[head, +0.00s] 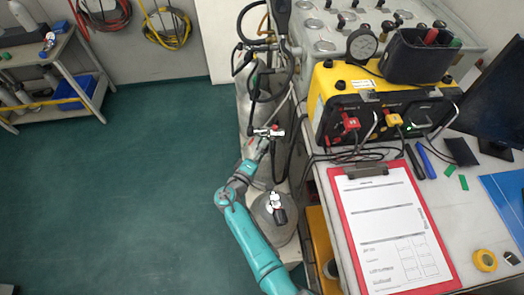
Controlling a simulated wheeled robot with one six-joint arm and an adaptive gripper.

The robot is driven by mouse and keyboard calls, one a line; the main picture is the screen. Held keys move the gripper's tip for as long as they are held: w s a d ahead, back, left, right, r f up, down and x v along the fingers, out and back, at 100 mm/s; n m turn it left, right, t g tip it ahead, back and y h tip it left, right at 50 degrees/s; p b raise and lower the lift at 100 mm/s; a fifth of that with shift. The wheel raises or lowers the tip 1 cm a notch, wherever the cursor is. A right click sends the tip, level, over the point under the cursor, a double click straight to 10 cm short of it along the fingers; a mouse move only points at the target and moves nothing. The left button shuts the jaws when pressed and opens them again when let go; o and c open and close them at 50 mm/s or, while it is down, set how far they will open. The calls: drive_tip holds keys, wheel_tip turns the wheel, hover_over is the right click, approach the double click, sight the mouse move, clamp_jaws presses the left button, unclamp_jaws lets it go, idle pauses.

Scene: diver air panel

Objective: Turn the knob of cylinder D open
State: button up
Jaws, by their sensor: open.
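Several grey gas cylinders stand in a row along the left side of the bench. I cannot read any letters, so I cannot tell which is cylinder D. My gripper (262,141) is beside this second valve, on its near side. It is open and small in view; I cannot tell whether its fingers touch the valve or surround its knob.
Black hoses (291,60) hang around the farther cylinders. The bench (322,180) on the right holds a yellow and black panel box (345,90), a red clipboard (335,190) and a tape roll (484,260). The green floor (110,190) on the left is clear.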

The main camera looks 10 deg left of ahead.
drive_tip(key=shift+o, duration=0.5)
drive_tip(key=r, duration=0.9)
drive_tip(key=shift+w+a+r, duration=0.1)
drive_tip(key=shift+w+a, duration=0.05)
drive_tip(key=shift+w, duration=0.2)
drive_tip(key=shift+n+g+y, duration=0.3)
drive_tip(key=shift+n, duration=0.2)
drive_tip(key=f, duration=0.3)
drive_tip(key=s+f, duration=0.1)
drive_tip(key=f, duration=0.2)
drive_tip(key=shift+s+d, duration=0.15)
drive_tip(key=shift+d, duration=0.05)
drive_tip(key=shift+c, duration=0.2)
drive_tip(key=shift+s+a+r, duration=0.15)
drive_tip(key=shift+s+r, duration=0.05)
drive_tip(key=shift+s, duration=0.35)
drive_tip(key=shift+c, duration=0.3)
drive_tip(key=f+v, duration=0.1)
drive_tip(key=v, duration=1)
drive_tip(key=shift+s+f, duration=0.2)
drive_tip(key=shift+f, duration=0.05)
